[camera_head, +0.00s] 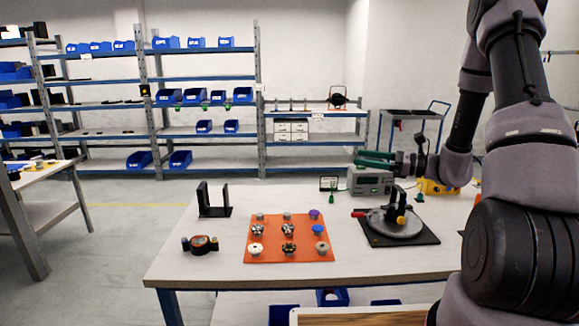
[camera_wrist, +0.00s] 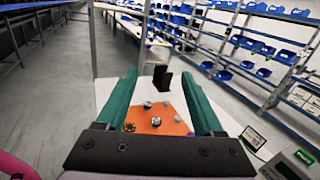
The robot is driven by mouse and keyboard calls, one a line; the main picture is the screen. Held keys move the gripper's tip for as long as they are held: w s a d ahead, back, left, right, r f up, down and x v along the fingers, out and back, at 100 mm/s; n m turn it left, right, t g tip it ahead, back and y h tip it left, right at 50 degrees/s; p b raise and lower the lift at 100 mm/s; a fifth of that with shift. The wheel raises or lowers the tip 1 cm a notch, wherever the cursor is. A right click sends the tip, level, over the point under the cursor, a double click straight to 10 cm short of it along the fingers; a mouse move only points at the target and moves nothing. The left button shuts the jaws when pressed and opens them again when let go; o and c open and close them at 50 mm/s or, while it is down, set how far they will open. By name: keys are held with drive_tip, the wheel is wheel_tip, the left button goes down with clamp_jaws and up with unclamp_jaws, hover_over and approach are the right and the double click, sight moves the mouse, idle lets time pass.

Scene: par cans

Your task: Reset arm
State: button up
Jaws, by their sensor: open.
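My gripper (camera_head: 376,159) has green fingers and is raised above the back of the white table (camera_head: 190,265), near a grey meter box. In the wrist view my gripper (camera_wrist: 165,95) shows its two green fingers spread apart with nothing between them. My arm comes in from the right of the head view and bends down to the wrist. Beyond the fingers, the wrist view shows the orange mat (camera_wrist: 174,118) with several small parts on it.
The orange mat (camera_head: 290,256) holds several knobs. A black bracket (camera_head: 214,207), a small clamp-like part (camera_head: 200,244), a round fixture on a black plate (camera_head: 398,225) and the meter box (camera_head: 369,182) stand on the table. Shelves (camera_head: 205,80) with blue bins line the back wall.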

drive_tip(key=s+a+r+n+g+h, duration=0.3)
drive_tip(key=s+r+n, duration=0.25)
drive_tip(key=s, duration=0.25)
drive_tip(key=s+a+r+n+g+h, duration=0.2)
drive_tip(key=s+r+n+g+h, duration=0.2)
drive_tip(key=s+n, duration=0.3)
drive_tip(key=s+d+r+n+t+h, duration=0.4)
drive_tip(key=s+d+r+t+h, duration=0.3)
drive_tip(key=s+r, duration=0.1)
drive_tip(key=shift+s+d+r+n+h, duration=0.3)
drive_tip(key=shift+s+d+n, duration=0.05)
drive_tip(key=shift+s, duration=0.05)
